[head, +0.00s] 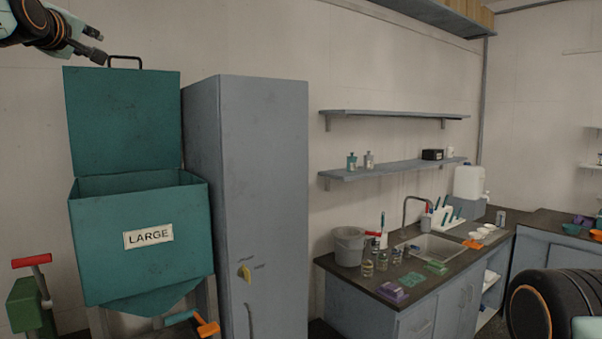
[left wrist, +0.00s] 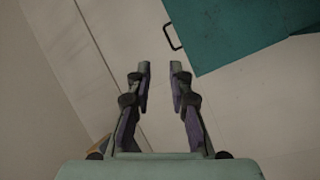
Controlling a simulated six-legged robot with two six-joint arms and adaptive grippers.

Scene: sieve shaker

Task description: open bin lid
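The teal bin (head: 140,245) with the LARGE label stands at the left of the head view. Its lid (head: 122,122) stands upright, hinged up at the back, and the bin's mouth is open. A dark handle (head: 125,60) sits on the lid's top edge. My left gripper (head: 98,46) is up at the top left, just left of the handle and apart from it. In the left wrist view its two fingers (left wrist: 159,75) are apart with nothing between them. The lid (left wrist: 240,35) and handle (left wrist: 173,36) also show there. My right gripper is not in view.
A tall grey cabinet (head: 262,200) stands right beside the bin. A counter (head: 372,285) with a sink, a bucket (head: 348,246) and small jars is further right. Two wall shelves (head: 395,113) hang above it. A green device with a red handle (head: 30,262) is at the lower left.

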